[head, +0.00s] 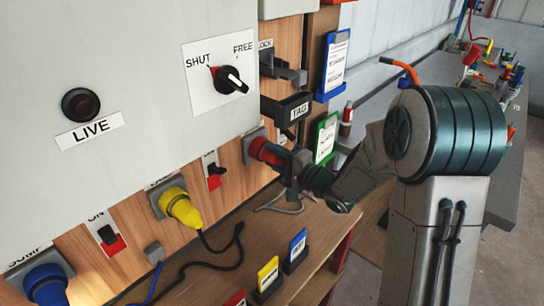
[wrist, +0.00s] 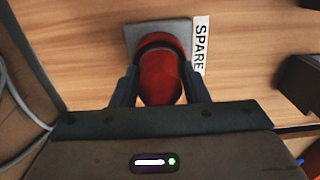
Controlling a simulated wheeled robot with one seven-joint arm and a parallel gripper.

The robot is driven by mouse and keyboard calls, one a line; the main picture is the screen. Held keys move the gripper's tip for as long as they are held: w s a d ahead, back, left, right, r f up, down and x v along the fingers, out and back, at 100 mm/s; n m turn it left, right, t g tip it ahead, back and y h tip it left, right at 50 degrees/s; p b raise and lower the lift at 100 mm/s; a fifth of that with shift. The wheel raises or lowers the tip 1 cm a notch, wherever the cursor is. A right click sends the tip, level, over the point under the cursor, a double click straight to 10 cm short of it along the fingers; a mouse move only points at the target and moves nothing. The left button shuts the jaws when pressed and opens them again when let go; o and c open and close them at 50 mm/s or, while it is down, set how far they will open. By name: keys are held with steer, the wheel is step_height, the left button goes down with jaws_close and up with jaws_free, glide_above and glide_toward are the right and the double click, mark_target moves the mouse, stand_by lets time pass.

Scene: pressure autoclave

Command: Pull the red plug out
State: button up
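The red plug (head: 265,150) sits in a grey socket on the wooden panel. In the wrist view the red plug (wrist: 160,80) is in front of its grey socket plate (wrist: 131,36), beside a SPARE label (wrist: 200,45). My gripper (wrist: 160,88) has one dark finger on each side of the plug, and both fingers appear to press against its sides. In the head view my gripper (head: 287,166) reaches the plug from the right and hides part of it. The plug appears still seated at the socket.
A yellow plug (head: 181,207) and a blue plug (head: 45,287) are in sockets to the left. A TAG holder (head: 288,109) juts out just above my gripper. A wooden shelf (head: 215,262) with cables and coloured card holders lies below.

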steer(key=shift+s+d, duration=0.1)
steer(key=shift+d, duration=0.1)
steer(key=shift+c, duration=0.2)
steer(key=shift+p+v, duration=0.6)
steer(key=shift+v, duration=2.3)
